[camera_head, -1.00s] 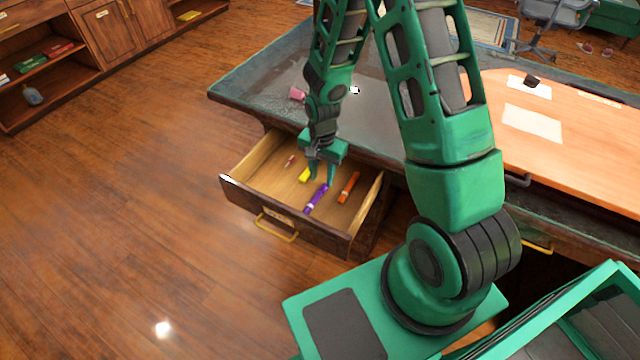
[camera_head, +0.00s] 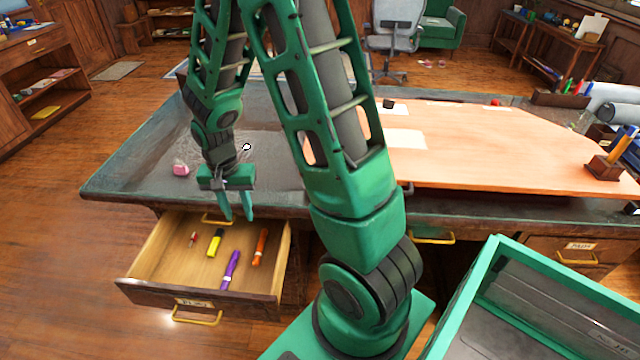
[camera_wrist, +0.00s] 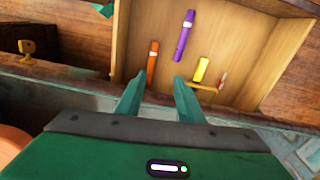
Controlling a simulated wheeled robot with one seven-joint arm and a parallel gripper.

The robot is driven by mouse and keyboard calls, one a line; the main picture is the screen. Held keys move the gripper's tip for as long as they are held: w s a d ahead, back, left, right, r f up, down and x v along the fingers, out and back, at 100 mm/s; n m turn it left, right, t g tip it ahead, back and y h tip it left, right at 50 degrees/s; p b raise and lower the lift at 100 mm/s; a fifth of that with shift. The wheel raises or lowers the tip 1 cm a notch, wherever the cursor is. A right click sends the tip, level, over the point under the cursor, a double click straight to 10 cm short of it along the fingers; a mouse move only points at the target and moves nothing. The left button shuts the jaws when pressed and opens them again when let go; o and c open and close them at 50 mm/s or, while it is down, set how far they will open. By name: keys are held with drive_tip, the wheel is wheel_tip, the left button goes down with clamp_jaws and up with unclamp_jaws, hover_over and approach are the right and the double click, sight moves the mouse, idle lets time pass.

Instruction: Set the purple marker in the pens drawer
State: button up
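The purple marker (camera_head: 231,268) lies flat on the floor of the open drawer (camera_head: 165,270), toward its front. It also shows in the wrist view (camera_wrist: 184,36), apart from my fingers. The drawer's front carries a small label, too blurred to read surely. My gripper (camera_head: 237,216) is above the drawer's back part, near the desk edge. Its two fingers (camera_wrist: 157,98) are spread with nothing between them.
An orange marker (camera_head: 260,248), a yellow marker (camera_head: 215,243) and a small red item (camera_head: 193,239) lie in the same drawer. A pink object (camera_head: 181,170) sits on the desk (camera_head: 130,175). A closed labelled drawer (camera_head: 560,248) is at right.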

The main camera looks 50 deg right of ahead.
drive_tip(key=s+d+r+n, duration=0.2)
drive_tip(key=s+d+r, duration=0.6)
drive_tip(key=s+r, duration=0.4)
drive_tip(key=s+r+n, duration=0.1)
drive_tip(key=s+r, duration=0.5)
drive_tip(key=s, duration=0.6)
drive_tip(key=shift+d+r+n+y, duration=0.2)
drive_tip(key=shift+d+n+y, duration=0.1)
drive_tip(key=shift+d, duration=0.05)
drive_tip(key=shift+s, duration=0.1)
drive_tip(key=shift+w+f, duration=0.25)
drive_tip(key=shift+w, duration=0.45)
